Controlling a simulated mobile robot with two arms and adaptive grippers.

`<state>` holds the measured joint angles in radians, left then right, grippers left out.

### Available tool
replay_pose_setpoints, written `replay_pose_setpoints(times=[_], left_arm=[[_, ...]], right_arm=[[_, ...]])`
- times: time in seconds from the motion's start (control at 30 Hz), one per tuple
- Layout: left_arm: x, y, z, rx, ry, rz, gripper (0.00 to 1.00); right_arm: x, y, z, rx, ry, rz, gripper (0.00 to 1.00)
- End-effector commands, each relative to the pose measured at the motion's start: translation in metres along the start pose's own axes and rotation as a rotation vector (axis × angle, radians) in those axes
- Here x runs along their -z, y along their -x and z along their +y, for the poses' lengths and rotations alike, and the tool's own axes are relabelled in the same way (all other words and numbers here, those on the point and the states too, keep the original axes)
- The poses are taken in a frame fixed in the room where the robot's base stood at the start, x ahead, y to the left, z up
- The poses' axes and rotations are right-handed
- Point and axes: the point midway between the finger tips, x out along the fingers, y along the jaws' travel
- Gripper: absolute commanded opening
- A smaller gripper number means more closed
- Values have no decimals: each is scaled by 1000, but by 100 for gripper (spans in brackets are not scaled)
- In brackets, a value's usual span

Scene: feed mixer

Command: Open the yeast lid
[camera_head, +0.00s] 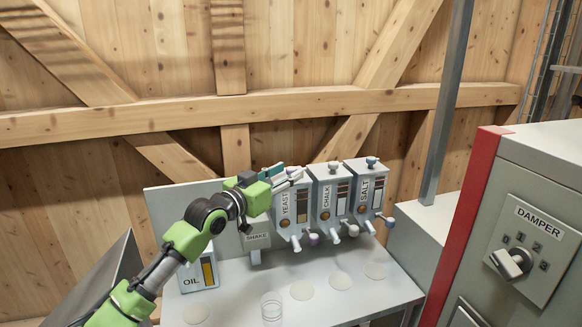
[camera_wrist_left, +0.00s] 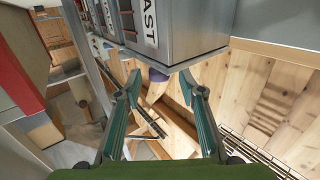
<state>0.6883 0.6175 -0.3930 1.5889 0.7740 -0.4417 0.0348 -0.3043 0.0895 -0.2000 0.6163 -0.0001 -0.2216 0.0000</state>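The yeast dispenser (camera_head: 291,212) is the leftmost of three grey boxes on the back of the table. Its labelled side shows large in the left wrist view (camera_wrist_left: 178,28), upside down. A purple knob (camera_wrist_left: 158,74) juts from its top end there; my gripper hides the lid in the head view. My left gripper (camera_head: 282,174) is at the top of the yeast dispenser. In the left wrist view its teal fingers (camera_wrist_left: 158,92) are spread wide, with the knob in the gap just beyond the tips, apparently untouched. My right gripper is in neither view.
The chalk dispenser (camera_head: 328,200) and salt dispenser (camera_head: 368,195) stand close on the right. An oil box (camera_head: 197,277) and a shake sign (camera_head: 257,238) are to the left. A clear glass (camera_head: 271,307) stands in front. A damper cabinet (camera_head: 541,225) is at the right.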

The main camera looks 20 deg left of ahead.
Motion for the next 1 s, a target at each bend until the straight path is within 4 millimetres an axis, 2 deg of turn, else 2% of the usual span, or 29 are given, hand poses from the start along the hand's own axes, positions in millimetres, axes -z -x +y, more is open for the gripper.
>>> replay_pose_setpoints(times=[0.1, 0.2, 0.57, 0.7, 0.73, 1.0], left_arm=[[1, -14, 0, 0, 1, 1, 37], [0, -21, 0, 0, 0, 0, 37], [0, -25, 0, 0, -1, 0, 37], [0, -25, 0, 0, -1, 0, 3], [0, -25, 0, 0, -1, 0, 0], [2, -25, 0, 0, 9, -7, 0]], right_arm=[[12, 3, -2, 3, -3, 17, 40], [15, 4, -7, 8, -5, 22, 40], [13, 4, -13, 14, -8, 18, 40], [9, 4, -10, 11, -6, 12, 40], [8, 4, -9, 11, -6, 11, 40], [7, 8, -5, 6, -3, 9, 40]])
